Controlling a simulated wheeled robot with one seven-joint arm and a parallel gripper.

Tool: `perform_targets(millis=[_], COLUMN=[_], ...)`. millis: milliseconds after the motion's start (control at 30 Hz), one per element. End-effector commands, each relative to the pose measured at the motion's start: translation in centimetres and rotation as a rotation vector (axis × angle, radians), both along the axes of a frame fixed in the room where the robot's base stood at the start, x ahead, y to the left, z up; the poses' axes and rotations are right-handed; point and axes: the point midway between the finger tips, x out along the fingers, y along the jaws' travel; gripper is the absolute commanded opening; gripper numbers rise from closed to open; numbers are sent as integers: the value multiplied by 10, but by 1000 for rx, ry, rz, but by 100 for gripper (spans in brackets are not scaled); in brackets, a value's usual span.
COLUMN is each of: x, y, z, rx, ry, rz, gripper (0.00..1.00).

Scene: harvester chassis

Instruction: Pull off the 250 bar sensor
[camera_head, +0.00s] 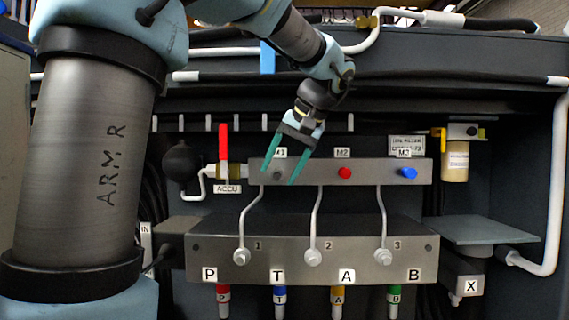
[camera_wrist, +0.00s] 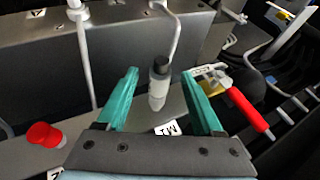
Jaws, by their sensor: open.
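A grey cylinder with a black end (camera_wrist: 159,82) stands out from the manifold bar at the M1 port in the wrist view. I take it to be the 250 bar sensor, though I cannot read any rating on it. In the head view it is a small dark round shape (camera_head: 278,175) under the M1 label. My gripper (camera_head: 278,184) is open in front of M1. In the wrist view my teal fingers (camera_wrist: 159,73) lie on either side of the cylinder, with a visible gap on both sides. Nothing is held.
A red cap (camera_head: 345,173) sits at M2 and a blue cap (camera_head: 408,173) at M3. A red lever (camera_head: 224,142) stands upright just left of my gripper. Grey pipes (camera_head: 317,215) run down to the lower block (camera_head: 310,245).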

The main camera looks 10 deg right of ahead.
Motion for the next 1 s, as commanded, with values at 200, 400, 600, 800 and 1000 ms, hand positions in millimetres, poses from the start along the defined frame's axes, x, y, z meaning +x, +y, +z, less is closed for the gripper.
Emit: perform_targets(millis=[200,400,600,800,1000], x=[0,0,0,0,0], y=[0,0,0,0,0], z=[0,0,0,0,0], rx=[0,0,0,0,0], ry=[0,0,0,0,0], rz=[0,0,0,1,1], gripper=[58,36,13,0,29])
